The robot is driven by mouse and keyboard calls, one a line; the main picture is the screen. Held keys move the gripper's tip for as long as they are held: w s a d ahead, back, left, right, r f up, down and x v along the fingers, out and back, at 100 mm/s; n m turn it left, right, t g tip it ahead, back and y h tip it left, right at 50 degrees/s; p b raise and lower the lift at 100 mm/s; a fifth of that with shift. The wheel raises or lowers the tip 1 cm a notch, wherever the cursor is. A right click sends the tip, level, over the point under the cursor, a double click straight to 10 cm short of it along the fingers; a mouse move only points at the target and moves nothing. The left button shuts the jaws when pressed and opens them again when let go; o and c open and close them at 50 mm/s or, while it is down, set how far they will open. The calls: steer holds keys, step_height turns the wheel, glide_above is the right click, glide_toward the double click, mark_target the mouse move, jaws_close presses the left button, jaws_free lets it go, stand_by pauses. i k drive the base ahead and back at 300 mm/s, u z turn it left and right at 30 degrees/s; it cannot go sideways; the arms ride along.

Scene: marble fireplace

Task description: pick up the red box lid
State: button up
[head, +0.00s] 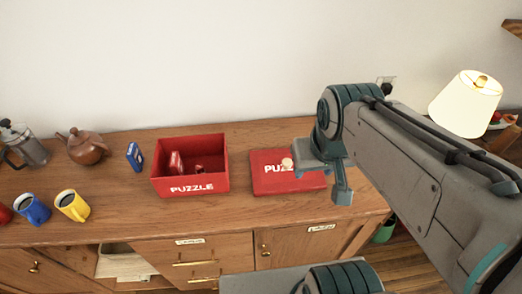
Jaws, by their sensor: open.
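The red box lid (265,183) lies flat on the wooden cabinet top, with white letters partly showing and a small pale round knob (287,163) on it. My gripper (322,178) is open, over the right part of the lid in the head view. It hides the lid's right side and some letters. I cannot tell how high the fingers are above the lid, or whether they touch it.
The open red puzzle box (190,188) with red pieces inside stands left of the lid. A lit lamp (466,103) is at right.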

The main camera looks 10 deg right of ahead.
mark_target(272, 174)
steer(key=k, duration=1)
steer(key=u, duration=1.15)
steer(key=i, duration=1.05)
steer(key=z, duration=2.3)
